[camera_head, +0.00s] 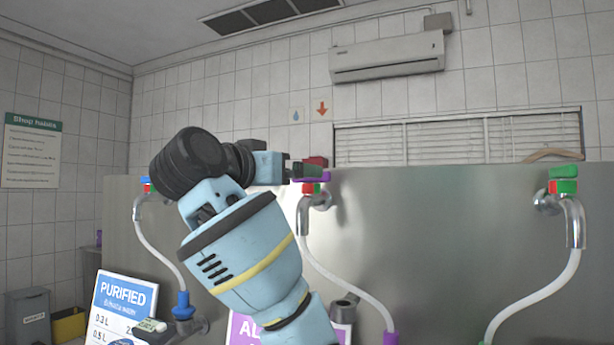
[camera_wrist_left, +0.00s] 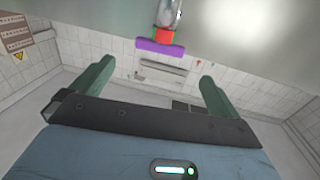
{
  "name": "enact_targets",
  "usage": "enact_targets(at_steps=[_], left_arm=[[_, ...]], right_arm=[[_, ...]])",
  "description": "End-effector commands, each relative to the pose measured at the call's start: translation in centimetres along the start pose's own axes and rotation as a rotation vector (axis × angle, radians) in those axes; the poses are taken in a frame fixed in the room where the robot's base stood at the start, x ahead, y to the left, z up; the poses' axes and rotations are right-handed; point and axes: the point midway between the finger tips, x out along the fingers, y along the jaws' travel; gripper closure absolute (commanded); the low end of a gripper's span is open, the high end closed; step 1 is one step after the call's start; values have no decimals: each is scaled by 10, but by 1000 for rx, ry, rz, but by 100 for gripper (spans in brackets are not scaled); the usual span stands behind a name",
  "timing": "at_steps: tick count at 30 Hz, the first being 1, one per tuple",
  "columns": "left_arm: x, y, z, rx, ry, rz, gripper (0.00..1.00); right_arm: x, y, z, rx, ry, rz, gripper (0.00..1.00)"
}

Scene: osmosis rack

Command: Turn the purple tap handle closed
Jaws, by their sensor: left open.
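The purple tap handle (camera_head: 316,179) sits on a red block (camera_head: 311,188) above the middle metal tap (camera_head: 318,200). My left gripper (camera_head: 308,170) is at the handle in the head view, and its fingers partly overlap it there. In the left wrist view my left gripper (camera_wrist_left: 157,70) is open and empty. The purple handle (camera_wrist_left: 160,47) shows there as a bar lying crosswise, ahead of the gap between the fingertips, with the red block (camera_wrist_left: 165,35) beyond it. I cannot tell whether a finger touches the handle. My right gripper is not in view.
A tap with a green handle (camera_head: 563,172) is at the right and one with a blue handle (camera_head: 146,180) at the left. White hoses hang from the taps. A metal panel (camera_head: 430,230) stands behind them. A blue-and-white sign (camera_head: 125,297) is at lower left.

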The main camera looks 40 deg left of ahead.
Motion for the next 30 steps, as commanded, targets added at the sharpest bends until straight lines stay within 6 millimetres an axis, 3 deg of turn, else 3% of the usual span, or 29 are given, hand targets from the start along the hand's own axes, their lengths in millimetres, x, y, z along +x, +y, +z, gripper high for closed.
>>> enact_targets(at_steps=[15, 27, 30], left_arm=[[67, 1, 1, 0, -5, 2, 0], [76, 1, 1, 0, -3, 1, 0], [76, 1, 1, 0, -3, 1, 10]], right_arm=[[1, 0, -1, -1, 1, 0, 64], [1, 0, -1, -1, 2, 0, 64], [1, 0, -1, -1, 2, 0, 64]])
